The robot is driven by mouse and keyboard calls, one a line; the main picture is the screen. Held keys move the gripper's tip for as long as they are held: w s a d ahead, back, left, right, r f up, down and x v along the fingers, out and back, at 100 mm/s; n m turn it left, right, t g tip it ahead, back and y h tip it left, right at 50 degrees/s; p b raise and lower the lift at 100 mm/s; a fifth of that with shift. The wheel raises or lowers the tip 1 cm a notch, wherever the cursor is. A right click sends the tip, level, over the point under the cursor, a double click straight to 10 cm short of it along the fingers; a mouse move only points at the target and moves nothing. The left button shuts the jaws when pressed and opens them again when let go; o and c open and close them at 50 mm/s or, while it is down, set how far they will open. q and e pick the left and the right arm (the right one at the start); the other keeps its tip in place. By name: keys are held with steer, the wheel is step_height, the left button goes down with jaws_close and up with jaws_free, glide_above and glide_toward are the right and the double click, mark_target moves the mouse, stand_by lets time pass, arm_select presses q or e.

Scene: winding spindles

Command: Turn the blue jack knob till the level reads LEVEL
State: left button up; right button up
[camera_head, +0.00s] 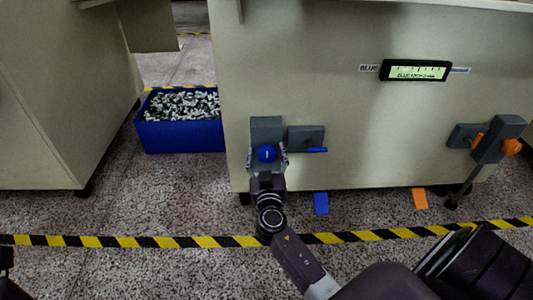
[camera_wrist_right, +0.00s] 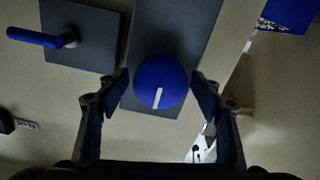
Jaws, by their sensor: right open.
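The blue jack knob (camera_head: 267,153) is round and sits on a dark grey block on the front of the cabinet. In the right wrist view the blue knob (camera_wrist_right: 161,83) shows a short white mark pointing down and slightly left. My right gripper (camera_head: 267,163) is open, with its fingers on either side of the knob; in the right wrist view (camera_wrist_right: 160,88) gaps show between the fingers and the knob. The level display (camera_head: 417,72) has a lit greenish screen with a scale; its text seems to start with BLUE, and the rest is too small to read.
A blue lever (camera_head: 317,150) on a grey plate is right of the knob. An orange knob (camera_head: 511,147) is far right. A blue bin (camera_head: 182,138) of small parts stands left. Blue (camera_head: 321,204) and orange (camera_head: 420,199) tabs show below the cabinet. Striped tape crosses the floor.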

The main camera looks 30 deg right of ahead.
steer(key=shift+c, duration=0.3)
steer(key=c, duration=1.1)
